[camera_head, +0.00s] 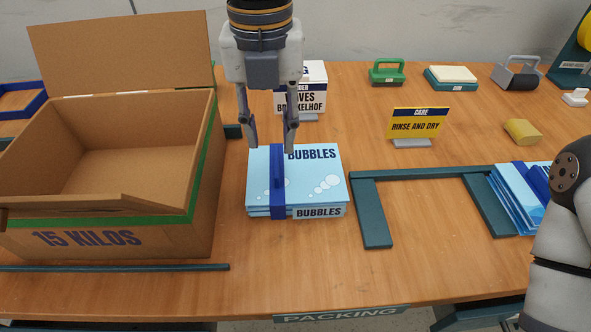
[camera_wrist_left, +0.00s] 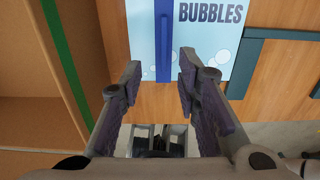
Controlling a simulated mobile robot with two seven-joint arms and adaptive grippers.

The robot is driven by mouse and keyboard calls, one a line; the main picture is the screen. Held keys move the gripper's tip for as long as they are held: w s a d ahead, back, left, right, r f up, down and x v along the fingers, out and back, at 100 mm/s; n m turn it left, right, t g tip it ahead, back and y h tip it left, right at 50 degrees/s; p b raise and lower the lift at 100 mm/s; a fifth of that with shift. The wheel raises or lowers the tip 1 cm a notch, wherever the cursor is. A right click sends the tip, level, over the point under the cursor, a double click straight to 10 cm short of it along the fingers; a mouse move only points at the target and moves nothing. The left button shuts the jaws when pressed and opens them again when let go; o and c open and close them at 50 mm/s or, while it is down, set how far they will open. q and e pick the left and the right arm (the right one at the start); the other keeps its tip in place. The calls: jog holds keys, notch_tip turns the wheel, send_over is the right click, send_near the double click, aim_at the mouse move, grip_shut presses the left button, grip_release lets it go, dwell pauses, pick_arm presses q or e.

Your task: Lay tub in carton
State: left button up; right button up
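A light blue tub (camera_head: 318,172) marked BUBBLES, with a dark blue strip-like handle (camera_head: 278,180) across its top, sits on the table right of the carton. The open brown carton (camera_head: 165,240), marked 15 KILOS with a green band, stands at the left, its interior empty where visible. My left gripper (camera_head: 271,149) is open, fingers pointing down above the tub's far part. In the left wrist view the handle (camera_wrist_left: 163,45) lies ahead between the spread fingertips (camera_wrist_left: 160,72), with nothing gripped. My right arm shows at the right edge; its gripper is out of frame.
A dark teal frame (camera_head: 374,215) lies right of the tub, with another blue pack (camera_head: 512,200) at its right end. A dark rod (camera_head: 115,267) lies before the carton.

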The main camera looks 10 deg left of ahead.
aim_at(276, 164)
pick_arm(q)
jog(key=f, duration=0.3)
jog(key=f+b, duration=0.1)
jog(key=f, duration=0.2)
jog(key=shift+w+d+f, duration=0.1)
jog(key=shift+w+d, duration=0.05)
jog(key=shift+d, duration=0.05)
grip_shut()
